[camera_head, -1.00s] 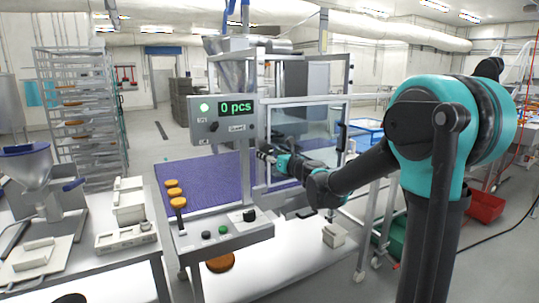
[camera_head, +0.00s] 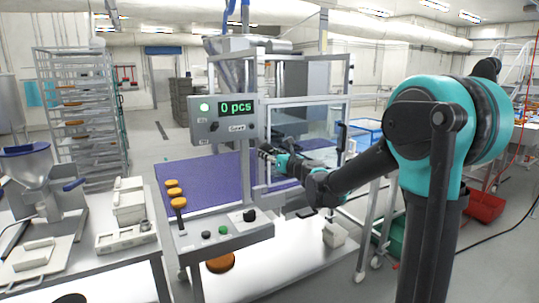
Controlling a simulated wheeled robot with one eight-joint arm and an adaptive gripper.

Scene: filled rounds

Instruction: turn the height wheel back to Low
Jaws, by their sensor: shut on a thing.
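My gripper (camera_head: 267,153) is at the upright post of the machine frame, just right of the panel with the "0 pcs" display (camera_head: 225,107). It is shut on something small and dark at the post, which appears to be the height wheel. The fingers and wrist cover most of it, so its rim and its Low mark cannot be made out. My arm reaches in from the right.
A control box (camera_head: 222,236) with knobs and a button stands in front below. A clear guard (camera_head: 305,128) is behind my wrist. A white side table (camera_head: 85,272) is at left.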

